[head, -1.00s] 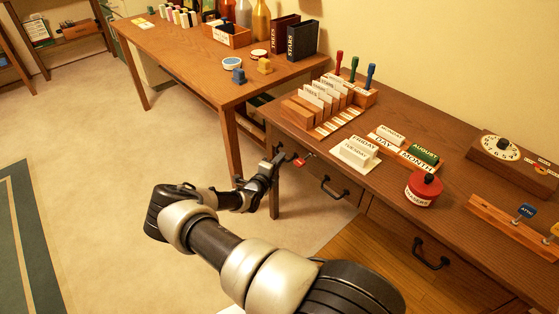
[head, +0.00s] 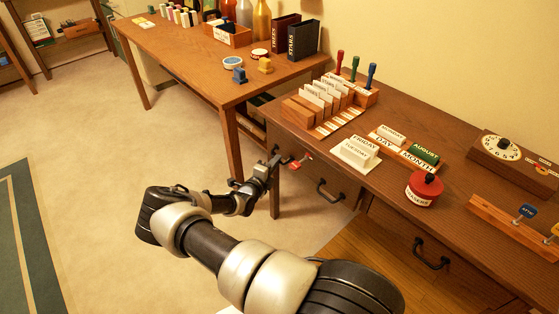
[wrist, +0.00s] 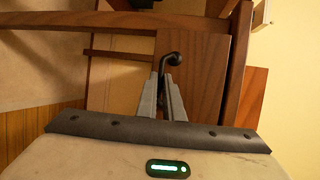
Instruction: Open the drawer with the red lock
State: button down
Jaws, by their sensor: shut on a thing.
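The red lock (head: 305,157) shows at the left end of the desk front, just right of my gripper (head: 274,161). A drawer front (head: 347,182) with a black handle (head: 331,192) is to the lock's right. In the wrist view, my gripper's two grey fingers (wrist: 172,92) are closed on a dark curved handle (wrist: 173,60) in front of a brown wooden panel (wrist: 203,70). The handle's rounded end shows beyond the fingertips. The red lock does not show in the wrist view. In the head view, the hold itself is too small to make out.
A second drawer with a black handle (head: 431,254) is farther right. The desk top (head: 385,190) holds card blocks, stamps and a red round tin (head: 424,190). Another table (head: 180,65) stands behind to the left. The carpet (head: 90,140) to the left is clear.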

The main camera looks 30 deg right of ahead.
jog(key=s+a+b, duration=0.1)
jog(key=s+a, duration=0.2)
jog(key=a, duration=0.9)
jog(key=s+a+b, duration=0.1)
jog(key=s+a, duration=0.2)
jog(key=a, duration=1)
jog(key=shift+s, duration=0.2)
jog(key=shift+a, duration=0.1)
jog(key=c, duration=1.9)
grip_release()
jog(key=p+v, duration=0.2)
jog(key=v, duration=1.5)
jog(key=shift+s, duration=0.2)
jog(key=shift+a+r, duration=0.1)
